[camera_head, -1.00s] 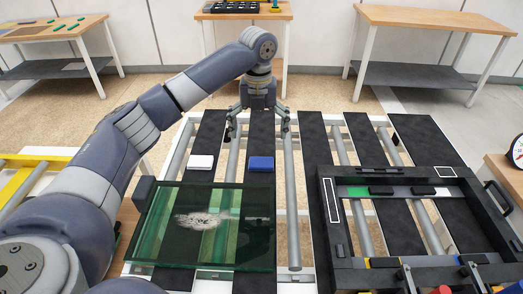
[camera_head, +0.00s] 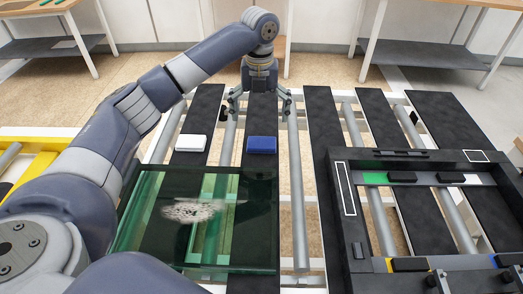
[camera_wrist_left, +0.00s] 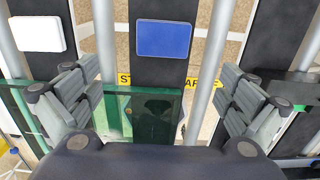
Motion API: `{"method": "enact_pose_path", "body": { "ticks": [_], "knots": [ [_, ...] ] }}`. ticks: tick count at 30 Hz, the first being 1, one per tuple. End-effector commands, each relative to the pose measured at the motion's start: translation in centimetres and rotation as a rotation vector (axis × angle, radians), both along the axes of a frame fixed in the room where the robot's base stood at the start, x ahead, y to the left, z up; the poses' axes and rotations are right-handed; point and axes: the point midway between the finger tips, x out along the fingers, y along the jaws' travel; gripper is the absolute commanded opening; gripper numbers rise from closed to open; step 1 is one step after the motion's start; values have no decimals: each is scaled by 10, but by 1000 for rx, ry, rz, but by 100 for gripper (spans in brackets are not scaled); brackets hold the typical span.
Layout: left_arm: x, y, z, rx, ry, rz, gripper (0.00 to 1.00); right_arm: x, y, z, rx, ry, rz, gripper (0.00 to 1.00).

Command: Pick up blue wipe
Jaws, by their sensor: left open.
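The blue wipe (camera_head: 262,145) is a small blue block lying flat on a black slat of the rack, just beyond the glass pane. In the left wrist view the blue wipe (camera_wrist_left: 163,39) shows as a blue rectangle, ahead of the fingers and between their lines. My left gripper (camera_head: 257,106) is open and empty, pointing down above the rack, a little farther back than the blue wipe and apart from it. Its two spread fingers also show in the left wrist view (camera_wrist_left: 160,100). My right gripper is in neither view.
A white block (camera_head: 191,143) lies left of the blue wipe on another slat. A glass pane (camera_head: 250,225) with a whitish smear lies in front. A black frame (camera_head: 345,200) stands at the right. Grey rollers (camera_head: 297,190) run between the slats.

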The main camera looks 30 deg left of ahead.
Motion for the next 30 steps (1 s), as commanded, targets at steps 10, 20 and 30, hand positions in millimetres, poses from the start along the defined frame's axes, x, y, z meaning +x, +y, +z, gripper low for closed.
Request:
{"method": "enact_pose_path", "body": {
  "ticks": [10,20,30],
  "knots": [
    [1,1,-49,1,3,1,98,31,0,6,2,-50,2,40],
    [10,2,-80,1,4,2,98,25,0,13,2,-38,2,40],
    [13,3,-110,0,-1,-1,98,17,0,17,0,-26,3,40]
  ]
}}
